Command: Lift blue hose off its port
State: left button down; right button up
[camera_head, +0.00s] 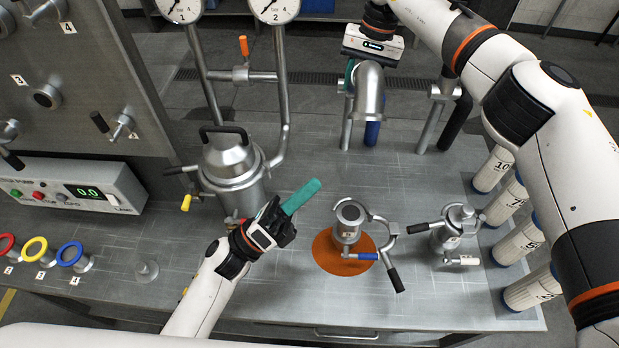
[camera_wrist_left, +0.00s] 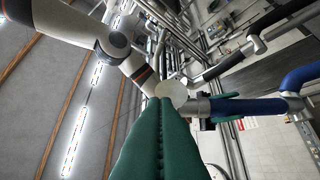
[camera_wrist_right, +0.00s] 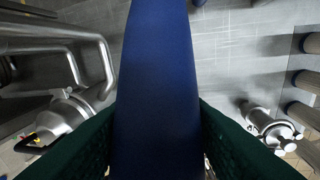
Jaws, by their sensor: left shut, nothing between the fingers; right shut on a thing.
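The blue hose (camera_head: 372,133) shows as a short blue length below a shiny metal elbow (camera_head: 370,88) at the back of the bench. My right gripper (camera_wrist_right: 157,135) is shut on the blue hose (camera_wrist_right: 157,70), which runs between its green fingers in the right wrist view. In the head view the elbow and my wrist mostly hide that grip. The left wrist view shows the hose (camera_wrist_left: 303,75) with a metal fitting on the right. Whether the hose sits on its port is hidden. My left gripper (camera_head: 315,185) is shut and empty above the bench, apart from the hose.
A jacketed steel vessel (camera_head: 232,170) with gauges stands left of centre. A small clamped pot (camera_head: 348,222) stands on an orange disc (camera_head: 325,252). Another fitting (camera_head: 455,230) is to its right. Numbered cylinders (camera_head: 510,205) line the right edge. A control box (camera_head: 75,190) is at left.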

aim_at(362, 106)
jog(key=shift+w+r, duration=0.1)
jog(key=shift+r, duration=0.05)
pick_arm(q)
jog(key=w+d+r, duration=0.5)
jog(key=w+r, duration=0.1)
jog(key=r, duration=0.1)
jog(key=shift+d, duration=0.2)
jog(key=shift+w+r, duration=0.1)
jog(key=shift+w+a+r, duration=0.1)
jog(key=shift+w+r, duration=0.2)
jog(key=shift+r, duration=0.25)
jog(key=shift+w+r, duration=0.25)
jog(key=shift+r, duration=0.25)
pick_arm(e)
jog(key=shift+f, duration=0.3)
jog(key=o, duration=1.3)
jog(key=shift+o, duration=0.3)
